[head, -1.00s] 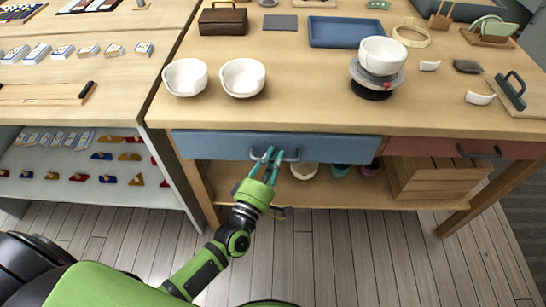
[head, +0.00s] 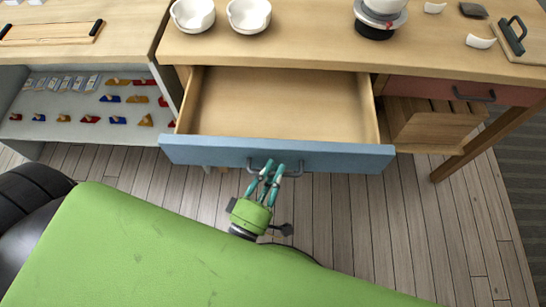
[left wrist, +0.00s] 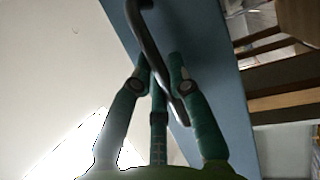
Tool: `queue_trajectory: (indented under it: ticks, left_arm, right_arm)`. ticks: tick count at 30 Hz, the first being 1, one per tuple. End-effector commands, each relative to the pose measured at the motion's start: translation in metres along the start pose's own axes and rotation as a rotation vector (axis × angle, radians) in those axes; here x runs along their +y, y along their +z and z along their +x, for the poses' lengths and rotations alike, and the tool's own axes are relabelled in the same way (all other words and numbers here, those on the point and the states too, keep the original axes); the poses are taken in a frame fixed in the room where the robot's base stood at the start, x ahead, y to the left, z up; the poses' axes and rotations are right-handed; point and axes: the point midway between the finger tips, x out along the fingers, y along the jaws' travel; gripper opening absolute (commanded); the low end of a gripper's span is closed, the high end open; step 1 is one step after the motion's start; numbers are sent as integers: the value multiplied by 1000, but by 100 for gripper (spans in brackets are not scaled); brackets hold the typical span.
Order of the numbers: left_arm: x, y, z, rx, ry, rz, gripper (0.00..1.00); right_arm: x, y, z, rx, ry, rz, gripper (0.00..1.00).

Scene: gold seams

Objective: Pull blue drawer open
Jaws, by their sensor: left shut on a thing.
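The blue drawer (head: 340,158) is pulled out of the workbench, and its pale wooden inside shows bare in the head view. Its grey bar handle (head: 292,172) is on the middle of the blue front. My left gripper (head: 267,170) is shut on this handle, with its teal fingers around the bar. In the left wrist view, the fingers (left wrist: 160,85) close about the dark curved handle (left wrist: 148,38), beside the blue drawer front (left wrist: 215,75). My right gripper is not in view.
Two white bowls (head: 248,14) and a stacked white bowl on a turntable (head: 378,18) stand on the bench top (head: 300,50). A closed red drawer (head: 425,90) is at right, above a wooden crate (head: 430,122). Wooden floor is clear in front.

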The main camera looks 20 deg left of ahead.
Motion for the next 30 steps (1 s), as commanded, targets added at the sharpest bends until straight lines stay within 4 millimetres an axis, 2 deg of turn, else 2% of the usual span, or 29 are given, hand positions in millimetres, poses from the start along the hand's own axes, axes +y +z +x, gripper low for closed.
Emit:
queue_trajectory:
  ticks: [10,11,12,13,20,23,26,30]
  left_arm:
    - [0,0,-2,1,1,2,0]
    - [0,0,-2,1,1,1,22]
    - [0,0,-1,1,1,1,38]
    - [0,0,-1,1,1,1,44]
    - [0,0,-1,1,0,0,44]
    - [0,0,-2,1,0,0,44]
    - [-1,1,-10,-1,-3,0,44]
    - [-1,1,-33,-2,-5,0,44]
  right_arm:
    - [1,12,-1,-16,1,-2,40]
    - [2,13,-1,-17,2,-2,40]
    - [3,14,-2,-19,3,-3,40]
    - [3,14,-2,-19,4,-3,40]
    - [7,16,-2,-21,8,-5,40]
    - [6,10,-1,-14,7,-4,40]
    - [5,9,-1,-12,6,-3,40]
    - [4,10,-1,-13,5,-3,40]
